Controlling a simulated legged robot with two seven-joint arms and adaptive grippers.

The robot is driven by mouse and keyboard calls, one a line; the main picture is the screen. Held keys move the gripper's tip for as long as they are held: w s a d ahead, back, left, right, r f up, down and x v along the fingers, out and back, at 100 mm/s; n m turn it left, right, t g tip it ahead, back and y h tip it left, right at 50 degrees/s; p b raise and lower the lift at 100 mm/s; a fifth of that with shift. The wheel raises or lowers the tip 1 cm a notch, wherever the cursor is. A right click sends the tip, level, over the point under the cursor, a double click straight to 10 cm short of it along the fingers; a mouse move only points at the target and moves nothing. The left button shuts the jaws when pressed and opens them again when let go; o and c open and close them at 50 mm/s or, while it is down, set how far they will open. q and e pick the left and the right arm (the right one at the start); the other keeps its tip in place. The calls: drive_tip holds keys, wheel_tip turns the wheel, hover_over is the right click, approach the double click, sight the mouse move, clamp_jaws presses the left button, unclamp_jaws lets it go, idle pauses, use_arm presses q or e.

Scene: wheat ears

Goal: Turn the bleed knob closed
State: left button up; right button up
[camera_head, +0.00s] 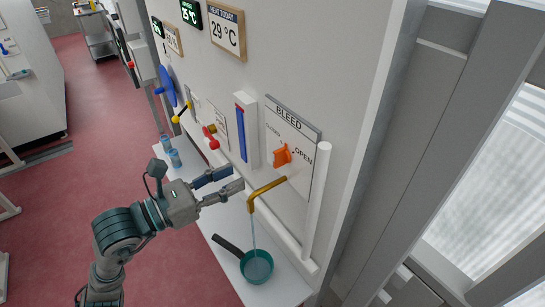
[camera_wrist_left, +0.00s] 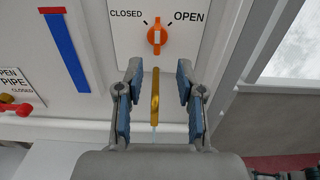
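The orange bleed knob (camera_head: 282,154) sits on the white BLEED plate (camera_head: 308,180) on the wall, between CLOSED and OPEN labels. In the left wrist view the knob (camera_wrist_left: 157,37) has a roughly upright white stripe, between the two label ticks. A brass spout (camera_head: 266,191) below it runs a thin stream of water into a teal pan (camera_head: 257,267). My left gripper (camera_head: 238,179) is open and empty, left of the knob and apart from it. In the wrist view its fingers (camera_wrist_left: 156,92) appear either side of the spout. My right gripper is not in view.
A blue gauge (camera_head: 241,130) is left of the plate; a white vertical pipe (camera_head: 317,205) is right of it. Red (camera_head: 211,138), yellow and blue (camera_head: 168,86) handles line the wall further left. Two blue cups (camera_head: 174,158) stand on the white shelf (camera_head: 222,220).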

sight(273, 157)
use_arm(q)
drive_tip(key=x, duration=0.5)
drive_tip(key=p+x, duration=0.1)
drive_tip(key=x, duration=0.4)
drive_tip(key=shift+w, duration=0.35)
drive_tip(key=shift+d, duration=0.25)
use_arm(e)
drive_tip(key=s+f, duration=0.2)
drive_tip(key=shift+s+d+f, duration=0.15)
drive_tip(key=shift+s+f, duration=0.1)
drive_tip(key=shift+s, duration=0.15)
use_arm(q)
drive_tip(key=shift+a+f, duration=0.1)
clamp_jaws()
